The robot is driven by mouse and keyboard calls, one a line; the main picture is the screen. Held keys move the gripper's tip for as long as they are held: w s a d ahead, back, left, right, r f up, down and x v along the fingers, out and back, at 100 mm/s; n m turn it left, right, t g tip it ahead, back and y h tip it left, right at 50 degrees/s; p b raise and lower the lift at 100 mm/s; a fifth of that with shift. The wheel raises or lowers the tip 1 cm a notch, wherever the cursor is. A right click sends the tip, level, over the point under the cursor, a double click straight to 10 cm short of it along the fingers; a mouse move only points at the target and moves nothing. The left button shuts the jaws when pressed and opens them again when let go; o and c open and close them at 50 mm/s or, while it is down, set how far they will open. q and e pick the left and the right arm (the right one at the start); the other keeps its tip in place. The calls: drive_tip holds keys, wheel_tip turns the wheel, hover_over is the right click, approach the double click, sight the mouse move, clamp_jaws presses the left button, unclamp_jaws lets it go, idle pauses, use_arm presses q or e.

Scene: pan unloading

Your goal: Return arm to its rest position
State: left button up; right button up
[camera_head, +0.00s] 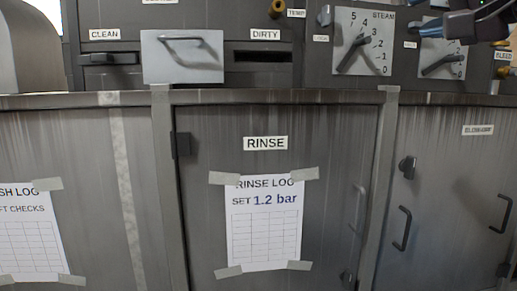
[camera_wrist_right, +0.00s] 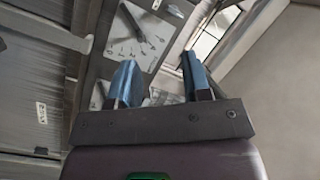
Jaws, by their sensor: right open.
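My right gripper (camera_wrist_right: 160,82) shows in the right wrist view with its two blue fingers apart and nothing between them. In the head view part of it (camera_head: 450,14) is at the top right corner, in front of the steam dial panel and cut off by the picture edge. No pan shows in either view. My left gripper is not in view.
A grey machine front has a RINSE door (camera_head: 325,200) with a taped rinse log (camera_head: 265,222). Above are a metal plate with a handle (camera_head: 183,55), the DIRTY slot (camera_head: 262,56) and a steam dial (camera_head: 359,42). A door handle (camera_head: 402,228) sticks out at right.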

drive_tip(key=s+a+f+m+g+y, duration=0.1)
drive_tip(key=s+a+m+g+y, duration=0.2)
drive_tip(key=a+m+g+y, duration=0.65)
drive_tip(key=w+d+f+m+t+h, duration=0.15)
drive_tip(key=w+f+m+t, duration=0.25)
drive_tip(key=f+m, duration=0.55)
drive_tip(key=w+d+f+m+t, duration=0.3)
drive_tip(key=w+f+m+t, duration=0.25)
drive_tip(key=m, duration=0.65)
drive_tip(key=w+d+f+m+t+h, duration=0.1)
drive_tip(key=w+d+f+m+t, duration=0.2)
drive_tip(key=f+m, duration=0.6)
drive_tip(key=s+d+f+m+h, duration=0.15)
drive_tip(key=f+m+h, duration=0.35)
drive_tip(key=f+m, duration=0.5)
drive_tip(key=d+f+m+h, duration=0.2)
drive_tip(key=f+m+h, duration=0.35)
drive_tip(key=f, duration=0.85)
drive_tip(key=s+d+f+m+g+h, duration=0.1)
drive_tip(key=s+f+m+g, duration=0.3)
drive_tip(key=s+f, duration=0.9)
drive_tip(key=s+d+f+m+g+h, duration=0.1)
drive_tip(key=s+f+m+g, duration=0.3)
drive_tip(key=s+f, duration=0.9)
wheel_tip(320, 180, down, 5)
drive_tip(key=shift+s+r+m+h, duration=0.15)
drive_tip(key=shift+s+m+h, duration=0.1)
drive_tip(key=shift+m+h, duration=0.7)
